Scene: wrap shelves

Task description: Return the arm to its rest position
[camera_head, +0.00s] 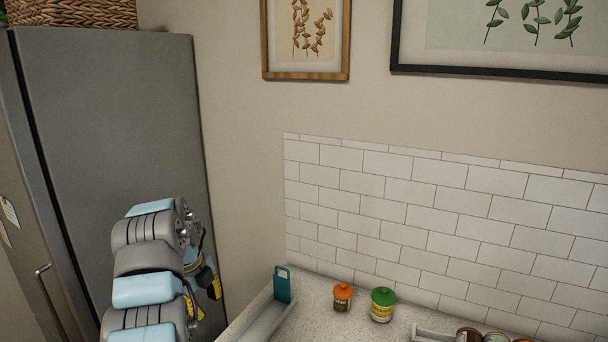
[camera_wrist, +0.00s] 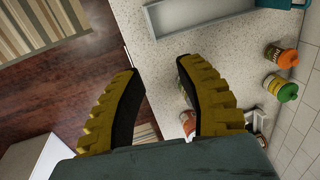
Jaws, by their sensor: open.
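My gripper (camera_wrist: 160,105) is open in the wrist view, with its two yellow-and-black fingers spread apart and nothing between them in its grasp. It hangs above the counter's edge, with the wood floor below on the left. In the head view my arm is folded at the lower left in front of the fridge, and part of my gripper (camera_head: 208,285) shows as yellow and black pieces at its right side. The fingertips are not clearly seen there.
A speckled counter (camera_head: 318,307) holds a jar with an orange lid (camera_head: 342,298), a jar with a green lid (camera_head: 382,306), a grey tray (camera_head: 268,322) with a teal end piece (camera_head: 282,285), and more jars (camera_head: 470,335). The fridge (camera_head: 115,120) stands left; a tiled wall (camera_head: 440,210) is behind.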

